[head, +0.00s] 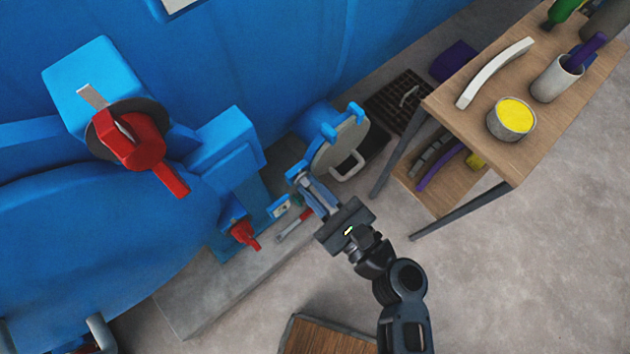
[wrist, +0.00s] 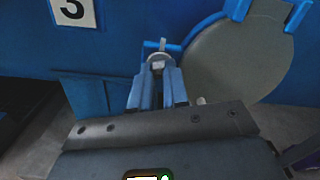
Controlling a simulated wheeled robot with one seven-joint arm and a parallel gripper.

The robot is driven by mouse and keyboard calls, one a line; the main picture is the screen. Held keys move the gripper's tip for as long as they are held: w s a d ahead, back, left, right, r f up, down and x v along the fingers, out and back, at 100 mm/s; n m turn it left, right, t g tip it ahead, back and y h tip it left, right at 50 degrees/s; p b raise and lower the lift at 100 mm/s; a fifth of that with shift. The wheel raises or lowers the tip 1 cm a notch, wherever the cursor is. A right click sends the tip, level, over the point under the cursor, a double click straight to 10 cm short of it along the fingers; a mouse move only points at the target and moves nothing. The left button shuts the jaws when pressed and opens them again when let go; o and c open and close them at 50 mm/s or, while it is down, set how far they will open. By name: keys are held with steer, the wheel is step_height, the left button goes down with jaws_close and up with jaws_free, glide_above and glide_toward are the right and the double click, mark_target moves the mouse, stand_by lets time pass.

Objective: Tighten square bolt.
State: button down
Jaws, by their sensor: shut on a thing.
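The square bolt (wrist: 158,61) is a small grey metal piece on a blue bracket beside the open round hatch, seen in the wrist view. My gripper (wrist: 157,72) reaches toward it, with its two blue-grey fingers on either side, and is shut on it at the fingertips. In the head view my gripper (head: 304,184) is at the lower left edge of the hatch door; the bolt itself is mostly hidden there by the fingers. The round hatch door (head: 338,142) is grey inside with blue lugs and a white handle (head: 347,165).
The large blue autoclave (head: 120,250) fills the left, with a red valve handle (head: 136,145) and a smaller red valve (head: 244,234). A red-handled tool (head: 297,223) lies on the concrete ledge (head: 205,296).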

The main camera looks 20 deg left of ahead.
steer(key=shift+d+f+m+p, duration=0.1)
steer(key=shift+m+p, duration=0.9)
steer(key=shift+m, duration=1)
steer(key=c, duration=1.4)
jaws_free()
steer(key=v, duration=0.7)
steer(key=shift+s+d+b, duration=0.25)
steer(key=shift+b, duration=0.1)
